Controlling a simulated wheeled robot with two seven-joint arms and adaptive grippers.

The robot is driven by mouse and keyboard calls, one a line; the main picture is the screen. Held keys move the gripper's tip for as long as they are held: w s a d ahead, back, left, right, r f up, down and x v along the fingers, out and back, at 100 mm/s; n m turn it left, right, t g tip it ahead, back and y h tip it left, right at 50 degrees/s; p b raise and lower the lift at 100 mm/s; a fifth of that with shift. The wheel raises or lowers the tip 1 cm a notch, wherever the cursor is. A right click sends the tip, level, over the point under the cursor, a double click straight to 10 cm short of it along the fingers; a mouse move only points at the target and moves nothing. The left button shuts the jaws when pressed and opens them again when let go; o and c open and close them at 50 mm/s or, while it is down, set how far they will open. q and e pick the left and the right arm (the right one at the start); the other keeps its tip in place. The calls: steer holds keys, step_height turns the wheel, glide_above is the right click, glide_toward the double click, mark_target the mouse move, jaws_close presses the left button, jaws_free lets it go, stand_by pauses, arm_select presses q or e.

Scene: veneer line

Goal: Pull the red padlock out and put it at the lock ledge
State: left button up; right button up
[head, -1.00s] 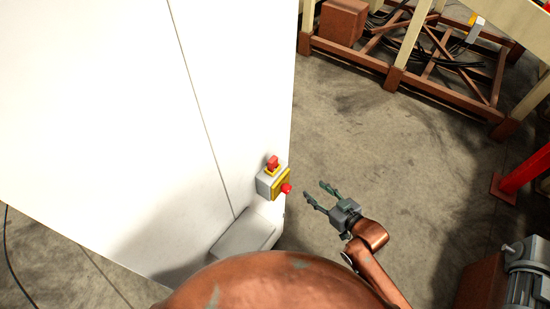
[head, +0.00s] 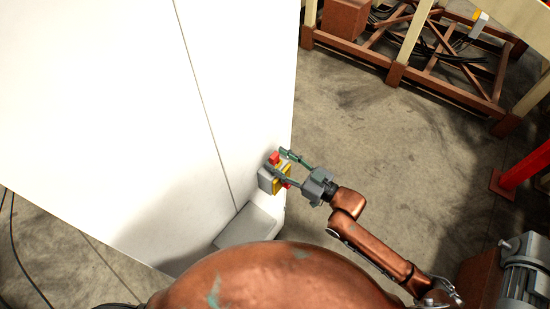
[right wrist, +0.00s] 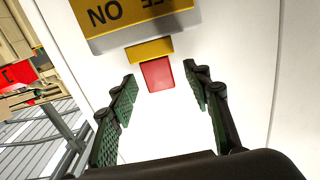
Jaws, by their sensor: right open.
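The red padlock (head: 274,157) sits at the top of a small grey and yellow switch box (head: 267,180) on the white cabinet wall. In the right wrist view the padlock (right wrist: 157,74) is a red block against a yellow piece. My right gripper (head: 277,158) is open, with its two green-padded fingers on either side of the padlock. In the right wrist view a gap shows between the padlock and each finger (right wrist: 160,78). A grey ledge (head: 247,227) juts from the cabinet below the box; I cannot tell if it is the lock ledge. My left gripper is not in view.
The white cabinet (head: 110,110) fills the left side. A red knob (head: 288,184) sticks out of the box by the right gripper. A brown frame with cables (head: 440,70) stands at the back right, a grey motor (head: 525,270) at the lower right. The floor between is clear.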

steer(key=shift+x, duration=1.15)
steer(key=shift+d, duration=0.1)
jaws_close()
